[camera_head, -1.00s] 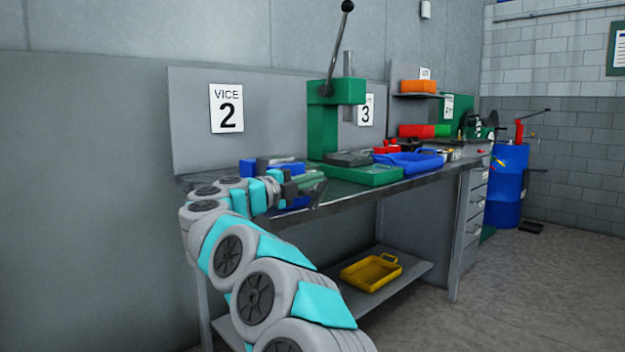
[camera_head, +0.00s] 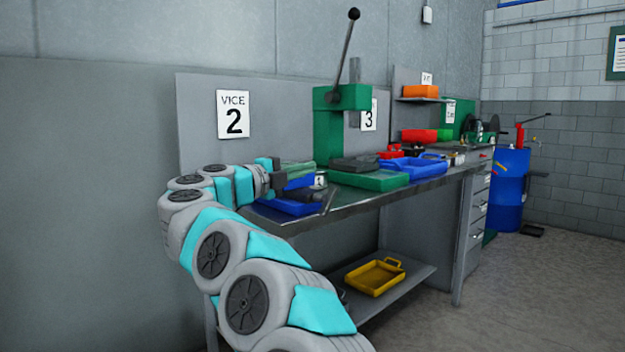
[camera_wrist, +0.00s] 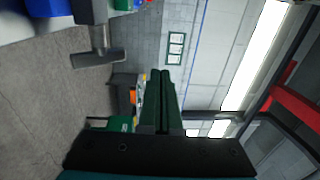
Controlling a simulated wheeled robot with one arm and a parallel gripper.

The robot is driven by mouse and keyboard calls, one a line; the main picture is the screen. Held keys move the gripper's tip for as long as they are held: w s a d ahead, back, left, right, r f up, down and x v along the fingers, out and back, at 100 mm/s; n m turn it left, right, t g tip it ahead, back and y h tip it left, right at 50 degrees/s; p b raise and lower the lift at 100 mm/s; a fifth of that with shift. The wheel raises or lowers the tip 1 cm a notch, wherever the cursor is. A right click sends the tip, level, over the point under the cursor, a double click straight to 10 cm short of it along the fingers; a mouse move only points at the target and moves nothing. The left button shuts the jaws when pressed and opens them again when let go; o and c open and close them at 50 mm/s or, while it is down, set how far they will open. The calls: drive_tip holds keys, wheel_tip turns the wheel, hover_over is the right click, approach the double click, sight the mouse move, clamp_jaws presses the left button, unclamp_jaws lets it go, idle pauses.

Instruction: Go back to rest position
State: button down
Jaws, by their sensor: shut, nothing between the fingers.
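My gripper (camera_head: 308,167) is at the left end of the workbench in the head view, at the end of my bent grey and turquoise arm. It appears over or in front of a blue vice (camera_head: 290,207); I cannot tell the exact gap. In the wrist view its two dark green fingers (camera_wrist: 163,75) lie side by side, shut, with nothing between them.
A yellow tray (camera_head: 375,277) is on the lower shelf. A blue drum (camera_head: 510,190) stands at the right.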

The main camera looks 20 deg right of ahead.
drive_tip(key=w+a+r+n+t+y, duration=0.2)
drive_tip(key=a+r+n+t+y, duration=0.3)
drive_tip(key=a+r+n+t, duration=0.3)
drive_tip(key=w+a+r+n+t+y, duration=0.2)
drive_tip(key=a+r+n+t+y, duration=0.4)
drive_tip(key=a, duration=0.4)
drive_tip(key=s+a+f+n+g+y, duration=0.2)
drive_tip(key=s+a+f+n+y, duration=0.2)
drive_tip(key=a+f+n+y, duration=0.35)
drive_tip(key=s+a+f+n+g+y, duration=0.2)
drive_tip(key=s+a+f+n+y, duration=0.2)
drive_tip(key=a+f+n+y, duration=0.35)
drive_tip(key=s+d+f+n+g+h, duration=0.25)
drive_tip(key=s+f+g, duration=0.25)
drive_tip(key=s+f, duration=0.5)
drive_tip(key=s+d+f+n+g+h, duration=0.2)
drive_tip(key=s+d+f+g, duration=0.3)
drive_tip(key=f, duration=0.9)
drive_tip(key=s+d+f+g+h, duration=0.1)
drive_tip(key=s+d+f, duration=0.3)
drive_tip(key=s, duration=0.5)
drive_tip(key=s+d+f+m+g+h, duration=0.1)
drive_tip(key=s+d+f+g, duration=0.3)
drive_tip(key=s, duration=0.6)
drive_tip(key=s+d+f+g+h, duration=0.2)
drive_tip(key=s+f, duration=0.4)
drive_tip(key=s, duration=0.4)
drive_tip(key=shift+s+d+f+g, duration=0.15)
drive_tip(key=shift+d+g, duration=0.45)
drive_tip(key=shift+d, duration=0.35)
